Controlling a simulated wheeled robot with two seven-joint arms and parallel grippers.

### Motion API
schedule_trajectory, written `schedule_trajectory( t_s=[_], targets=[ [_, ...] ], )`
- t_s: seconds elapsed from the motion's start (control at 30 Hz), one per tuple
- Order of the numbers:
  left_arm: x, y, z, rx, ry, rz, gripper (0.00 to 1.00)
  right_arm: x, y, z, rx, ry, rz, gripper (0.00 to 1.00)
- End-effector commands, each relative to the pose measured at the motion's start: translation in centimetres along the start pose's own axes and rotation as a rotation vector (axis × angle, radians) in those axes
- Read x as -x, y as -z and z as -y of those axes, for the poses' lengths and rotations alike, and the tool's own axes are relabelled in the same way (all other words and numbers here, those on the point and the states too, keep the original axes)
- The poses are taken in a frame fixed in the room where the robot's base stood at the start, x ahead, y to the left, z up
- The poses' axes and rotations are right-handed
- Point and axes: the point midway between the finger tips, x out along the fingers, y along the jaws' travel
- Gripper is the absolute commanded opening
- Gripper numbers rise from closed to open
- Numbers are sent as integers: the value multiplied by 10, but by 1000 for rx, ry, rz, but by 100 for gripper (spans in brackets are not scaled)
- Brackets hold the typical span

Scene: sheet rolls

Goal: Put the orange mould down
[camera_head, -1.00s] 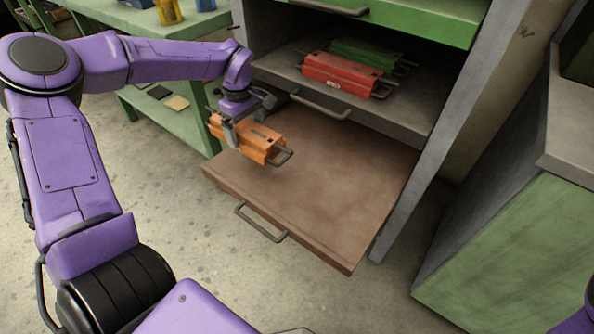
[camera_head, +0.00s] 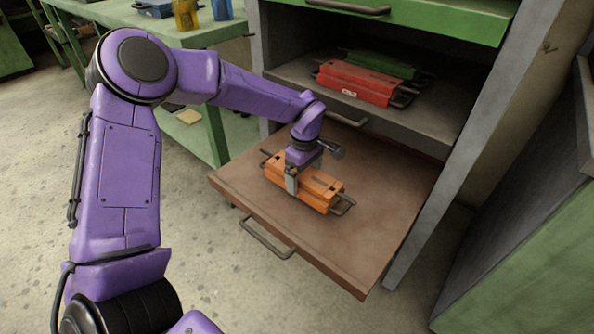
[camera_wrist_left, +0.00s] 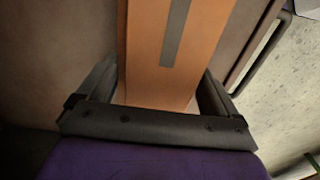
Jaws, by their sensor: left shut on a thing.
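The orange mould (camera_head: 318,188) is a long block with a metal handle at each end. It is over the left part of the brown pulled-out shelf (camera_head: 350,245), low and close to its surface; I cannot tell whether it touches. My left gripper (camera_head: 291,183) is shut on the mould's sides from above, near its middle. In the left wrist view the mould (camera_wrist_left: 172,50) runs between the two fingers (camera_wrist_left: 160,95). My right gripper is not in view.
A red mould (camera_head: 355,85) and a green mould (camera_head: 380,64) lie on the grey shelf (camera_head: 425,128) above. A green workbench (camera_head: 215,35) with bottles stands at the left. The brown shelf's front and right parts are bare.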

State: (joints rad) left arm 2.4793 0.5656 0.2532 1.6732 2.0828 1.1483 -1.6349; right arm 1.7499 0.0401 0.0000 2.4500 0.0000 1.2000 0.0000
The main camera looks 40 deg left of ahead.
Motion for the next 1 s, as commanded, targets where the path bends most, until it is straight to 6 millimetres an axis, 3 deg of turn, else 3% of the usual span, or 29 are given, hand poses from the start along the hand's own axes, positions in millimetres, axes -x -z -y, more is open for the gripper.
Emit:
schedule_trajectory(
  t_s=[0.23, 0.57, 0.6, 0.87, 1.0],
  targets=[
    [-32, -4, -3, -1, -4, -1, 8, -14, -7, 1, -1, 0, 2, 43],
    [-33, -4, -3, -2, -6, 0, 8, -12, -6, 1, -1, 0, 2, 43],
    [-37, -4, -1, -1, 1, 0, 100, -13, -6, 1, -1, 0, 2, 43],
    [-33, -4, -1, -1, 1, 0, 100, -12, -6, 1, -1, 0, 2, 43],
    [-7, -4, -2, 0, -2, 3, 100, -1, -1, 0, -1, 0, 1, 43]
  ],
)
